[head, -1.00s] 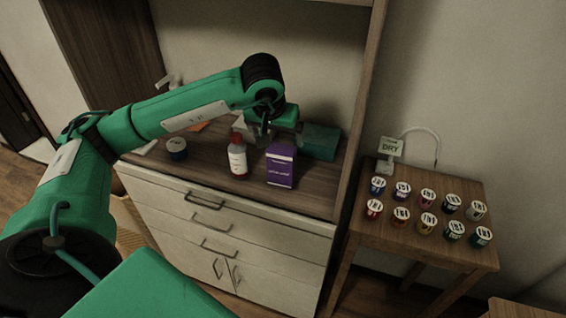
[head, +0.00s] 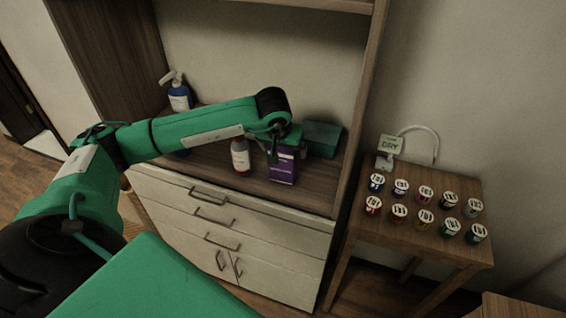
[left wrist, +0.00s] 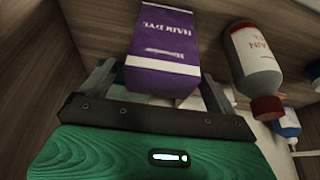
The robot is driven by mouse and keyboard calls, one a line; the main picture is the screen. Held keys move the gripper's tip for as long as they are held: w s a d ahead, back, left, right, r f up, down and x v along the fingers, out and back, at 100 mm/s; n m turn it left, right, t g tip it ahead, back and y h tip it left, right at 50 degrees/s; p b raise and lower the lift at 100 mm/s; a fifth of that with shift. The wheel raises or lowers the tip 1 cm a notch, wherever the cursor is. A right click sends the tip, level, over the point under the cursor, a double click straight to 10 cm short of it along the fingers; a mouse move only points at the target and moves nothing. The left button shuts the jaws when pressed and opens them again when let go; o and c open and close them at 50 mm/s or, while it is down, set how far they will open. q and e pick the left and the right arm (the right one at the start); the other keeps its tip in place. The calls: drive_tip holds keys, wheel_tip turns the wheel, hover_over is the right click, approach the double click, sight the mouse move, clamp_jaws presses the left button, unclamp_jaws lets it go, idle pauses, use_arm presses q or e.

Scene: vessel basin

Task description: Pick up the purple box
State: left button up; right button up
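The purple box (head: 282,172), with a white top band, stands upright on the wooden counter near its front right part. It also shows in the left wrist view (left wrist: 163,55), with white lettering on its face. My left gripper (head: 283,146) is at the upper part of the box in the head view. In the left wrist view its two fingers (left wrist: 157,88) are spread apart, one on each side of the box's near end. I cannot tell whether either finger touches the box. My right gripper is not in view.
A white bottle with a red cap (left wrist: 255,60) stands just left of the box in the head view (head: 240,157). A teal box (head: 322,139) is behind right. A blue spray bottle (head: 179,97) stands back left. A side table (head: 410,262) holds several small jars.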

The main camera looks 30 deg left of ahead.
use_arm(q)
drive_tip(key=c, duration=1.4)
drive_tip(key=shift+r, duration=0.15)
